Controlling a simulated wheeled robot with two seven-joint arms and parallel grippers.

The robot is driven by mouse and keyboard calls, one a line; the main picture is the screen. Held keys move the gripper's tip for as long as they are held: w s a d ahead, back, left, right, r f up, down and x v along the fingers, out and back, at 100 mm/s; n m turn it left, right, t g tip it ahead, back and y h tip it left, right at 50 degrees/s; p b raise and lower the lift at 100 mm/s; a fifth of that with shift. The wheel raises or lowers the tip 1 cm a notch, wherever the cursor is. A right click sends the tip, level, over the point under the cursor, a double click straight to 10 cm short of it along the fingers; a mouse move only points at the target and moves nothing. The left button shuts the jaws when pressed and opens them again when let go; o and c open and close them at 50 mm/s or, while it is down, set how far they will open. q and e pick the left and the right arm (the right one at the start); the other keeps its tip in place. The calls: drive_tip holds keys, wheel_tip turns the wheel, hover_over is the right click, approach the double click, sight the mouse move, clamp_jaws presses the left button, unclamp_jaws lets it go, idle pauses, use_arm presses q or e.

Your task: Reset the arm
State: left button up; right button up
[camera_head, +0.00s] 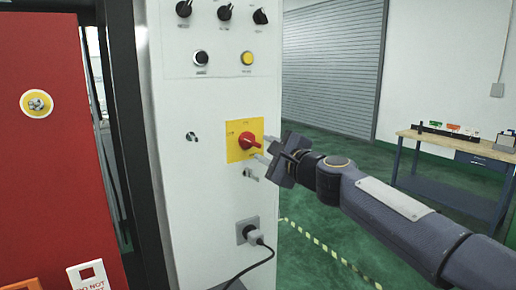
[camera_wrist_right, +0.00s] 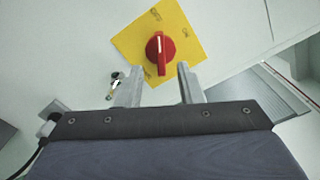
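My right gripper (camera_head: 262,158) comes in from the right in the head view, its fingertips close to the white cabinet panel. In the right wrist view my right gripper (camera_wrist_right: 158,88) is open, with a clear gap between its two fingers. The red rotary knob (camera_head: 248,141) sits on a yellow plate (camera_head: 233,131) on the panel. In the right wrist view the red knob (camera_wrist_right: 159,52) lies just beyond the fingertips, in line with the gap, and nothing is held. I cannot tell whether the fingers touch the plate. My left gripper is not in view.
The white panel (camera_head: 178,113) carries several switches above and a plugged-in cable (camera_head: 250,232) below. A red cabinet (camera_head: 45,150) stands at left. A workbench (camera_head: 458,150) stands at the back right. Green floor (camera_head: 310,240) is open beside the panel.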

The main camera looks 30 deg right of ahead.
drive_tip(key=shift+s, duration=0.9)
drive_tip(key=s+a+f+n+g+y, duration=0.3)
drive_tip(key=s+a+f+n+g, duration=0.2)
drive_tip(key=s+a+f+n, duration=0.55)
drive_tip(key=s+a+f+n+g, duration=0.2)
drive_tip(key=s+f+n+g, duration=0.5)
drive_tip(key=s+f, duration=1.1)
wheel_tip(320, 180, down, 3)
drive_tip(key=n, duration=0.4)
drive_tip(key=shift+f+h, duration=0.15)
drive_tip(key=shift+h, duration=0.25)
